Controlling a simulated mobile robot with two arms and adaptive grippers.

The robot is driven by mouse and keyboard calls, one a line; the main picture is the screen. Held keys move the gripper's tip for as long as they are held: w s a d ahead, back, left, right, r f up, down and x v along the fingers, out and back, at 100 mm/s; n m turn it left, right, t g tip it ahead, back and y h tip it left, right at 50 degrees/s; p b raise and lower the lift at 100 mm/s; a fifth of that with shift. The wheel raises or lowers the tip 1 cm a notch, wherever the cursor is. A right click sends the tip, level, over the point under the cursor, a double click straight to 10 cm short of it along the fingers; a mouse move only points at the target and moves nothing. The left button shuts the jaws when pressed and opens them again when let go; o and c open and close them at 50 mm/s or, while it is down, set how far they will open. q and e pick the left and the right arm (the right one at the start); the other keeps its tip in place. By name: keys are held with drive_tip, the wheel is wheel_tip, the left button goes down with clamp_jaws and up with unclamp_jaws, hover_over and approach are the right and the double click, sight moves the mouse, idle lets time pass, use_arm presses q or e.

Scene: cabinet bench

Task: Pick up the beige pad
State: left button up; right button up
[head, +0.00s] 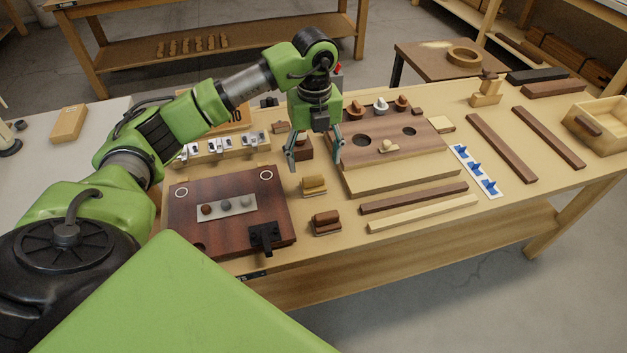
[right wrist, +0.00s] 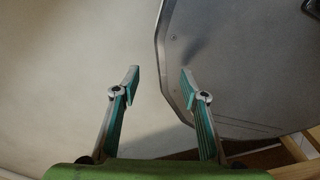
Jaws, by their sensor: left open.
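The beige pad (head: 314,186), a small tan block with a raised top, lies on the bench between the dark red-brown panel and the wooden board with holes. My left gripper (head: 314,160) points down with its fingers apart. In the head view it appears just behind and above the beige pad, with nothing between its fingers. I cannot tell its exact height. My right gripper (right wrist: 160,82) shows in the right wrist view, open and empty, over a pale surface and a grey panel. It is not seen in the head view.
A brown block (head: 325,222) sits in front of the pad and a dark red-brown block (head: 304,146) behind it. The dark panel (head: 270,195) lies close on the left, the holed board (head: 365,160) on the right. Strips (head: 415,198) lie further right.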

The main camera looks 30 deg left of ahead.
sight(313, 178)
use_arm(q)
wheel_tip(313, 178, down, 3)
drive_tip(key=shift+w+f, duration=0.1)
drive_tip(key=shift+a+f+p, duration=0.1)
drive_tip(key=shift+f+p, duration=0.25)
drive_tip(key=shift+f, duration=0.5)
wheel_tip(313, 178, down, 4)
drive_tip(key=shift+w+a+r+p, duration=0.15)
drive_tip(key=shift+p, duration=0.25)
drive_tip(key=shift+f, duration=0.35)
drive_tip(key=shift+c, duration=0.4)
drive_tip(key=c, duration=1.1)
use_arm(e)
drive_tip(key=shift+a+r, duration=0.1)
drive_tip(key=shift+r, duration=0.75)
